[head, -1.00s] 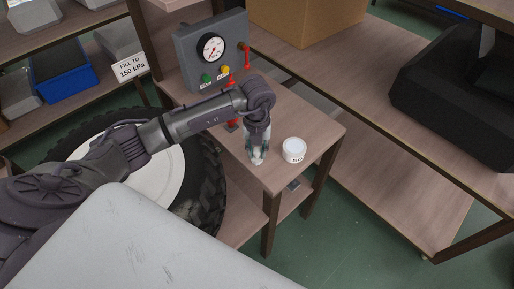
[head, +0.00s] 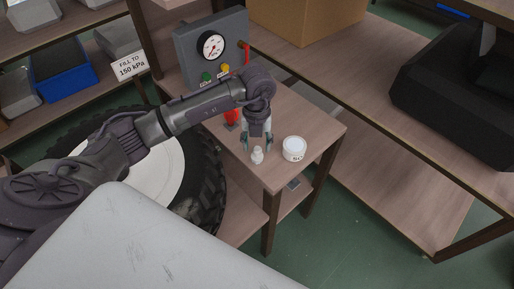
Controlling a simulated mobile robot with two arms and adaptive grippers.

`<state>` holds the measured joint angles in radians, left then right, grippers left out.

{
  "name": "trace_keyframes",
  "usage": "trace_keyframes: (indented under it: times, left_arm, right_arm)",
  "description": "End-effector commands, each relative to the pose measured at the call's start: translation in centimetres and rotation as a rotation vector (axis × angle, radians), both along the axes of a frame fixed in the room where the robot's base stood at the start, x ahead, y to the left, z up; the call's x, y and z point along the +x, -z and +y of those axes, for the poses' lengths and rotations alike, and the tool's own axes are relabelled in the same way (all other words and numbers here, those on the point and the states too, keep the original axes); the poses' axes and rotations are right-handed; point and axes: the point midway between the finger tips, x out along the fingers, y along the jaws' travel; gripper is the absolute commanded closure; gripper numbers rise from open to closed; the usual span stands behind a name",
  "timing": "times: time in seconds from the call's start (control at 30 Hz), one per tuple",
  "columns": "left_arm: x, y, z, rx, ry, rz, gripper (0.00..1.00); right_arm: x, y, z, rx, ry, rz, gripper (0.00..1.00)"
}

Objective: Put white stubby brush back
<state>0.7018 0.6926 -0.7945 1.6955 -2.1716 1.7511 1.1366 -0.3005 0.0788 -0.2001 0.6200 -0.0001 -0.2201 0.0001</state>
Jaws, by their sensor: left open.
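A small white stubby brush (head: 257,156) stands on the small wooden table, near its front edge. My left gripper (head: 257,147) is open, pointing down over the brush, with one finger on each side of it and its palm above. The fingers look apart from the brush. A round white tub (head: 294,149) with a dark label stands just to the right of the brush. My right gripper is not in view.
A grey gauge box (head: 190,55) with coloured knobs and red parts stands at the back of the small table (head: 315,122). A big tyre (head: 208,190) lies to the left. A cardboard box (head: 305,18) sits on the workbench behind.

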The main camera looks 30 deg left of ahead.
Motion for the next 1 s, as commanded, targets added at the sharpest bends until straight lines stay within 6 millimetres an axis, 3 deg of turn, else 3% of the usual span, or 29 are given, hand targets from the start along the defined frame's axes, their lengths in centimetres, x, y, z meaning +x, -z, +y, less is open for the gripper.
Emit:
trace_keyframes:
  times: [0.2, 0.4, 0.6, 1.0]
  left_arm:
    - [0.2, -4.9, 0.0, -0.001, 0.001, -0.008, 0.48]
    - [0.2, -8.3, 0.1, -0.001, 0.000, -0.005, 0.48]
    - [0.1, -9.5, 0.1, 0.000, 0.000, -0.001, 0.48]
    - [0.1, -9.6, 0.1, -0.001, 0.000, 0.000, 0.48]
  right_arm:
    - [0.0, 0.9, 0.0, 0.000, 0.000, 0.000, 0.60]
    - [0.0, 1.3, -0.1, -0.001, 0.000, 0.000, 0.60]
    - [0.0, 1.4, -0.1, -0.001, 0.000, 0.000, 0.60]
    - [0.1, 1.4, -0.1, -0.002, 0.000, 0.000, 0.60]
